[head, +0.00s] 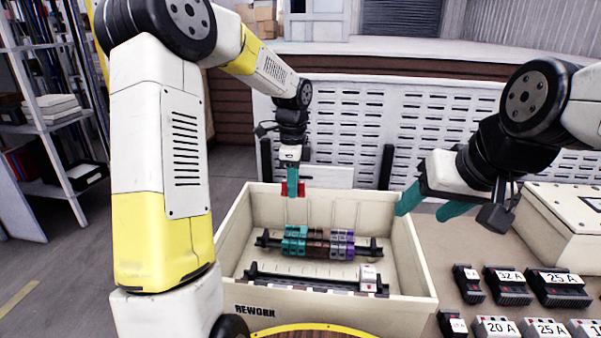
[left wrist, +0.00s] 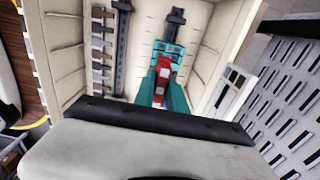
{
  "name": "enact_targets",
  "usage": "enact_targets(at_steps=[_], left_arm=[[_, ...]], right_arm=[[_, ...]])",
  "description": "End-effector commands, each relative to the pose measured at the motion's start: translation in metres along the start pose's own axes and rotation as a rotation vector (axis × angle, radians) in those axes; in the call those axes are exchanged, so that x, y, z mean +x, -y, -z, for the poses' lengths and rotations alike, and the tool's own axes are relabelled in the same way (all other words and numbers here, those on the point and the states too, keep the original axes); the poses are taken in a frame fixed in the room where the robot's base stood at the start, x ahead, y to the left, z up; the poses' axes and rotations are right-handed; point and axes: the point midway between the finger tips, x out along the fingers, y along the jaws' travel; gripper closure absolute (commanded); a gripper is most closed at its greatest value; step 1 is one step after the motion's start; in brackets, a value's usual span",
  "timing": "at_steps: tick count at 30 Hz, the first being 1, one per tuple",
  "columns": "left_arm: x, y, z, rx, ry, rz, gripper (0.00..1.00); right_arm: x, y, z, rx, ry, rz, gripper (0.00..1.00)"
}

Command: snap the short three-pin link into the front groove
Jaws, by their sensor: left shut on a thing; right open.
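My left gripper (head: 291,188) is shut on a small red link (head: 285,194), held in the air above the back part of the REWORK box. In the left wrist view the teal fingers (left wrist: 166,88) close around the red link (left wrist: 161,84), which they partly cover. A row of teal, brown, grey and purple terminal blocks (head: 318,243) sits on the back rail, below and in front of the link, apart from it. Their grooves and the link's pins are too small to make out. My right gripper (head: 428,202) is open and empty right of the box.
The cream REWORK box (head: 232,235) has high walls around the rails. A front rail (head: 305,283) carries a white block (head: 368,275) at its right end. Black breakers (head: 508,285) with amp labels stand right of the box. A cream case (head: 568,225) is behind them.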

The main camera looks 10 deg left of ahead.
Motion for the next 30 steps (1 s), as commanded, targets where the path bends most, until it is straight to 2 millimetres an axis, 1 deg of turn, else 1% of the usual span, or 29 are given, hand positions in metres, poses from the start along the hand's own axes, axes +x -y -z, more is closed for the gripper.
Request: enact_targets(at_steps=[3,30], left_arm=[[0.016,-0.001,0.0,-0.001,0.001,-0.004,1.0],[0.124,-0.001,0.0,0.0,0.001,-0.003,1.0]], right_arm=[[0.0,0.0,0.0,0.0,0.0,0.0,0.42],[0.0,0.0,0.0,0.0,0.0,0.0,0.42]])
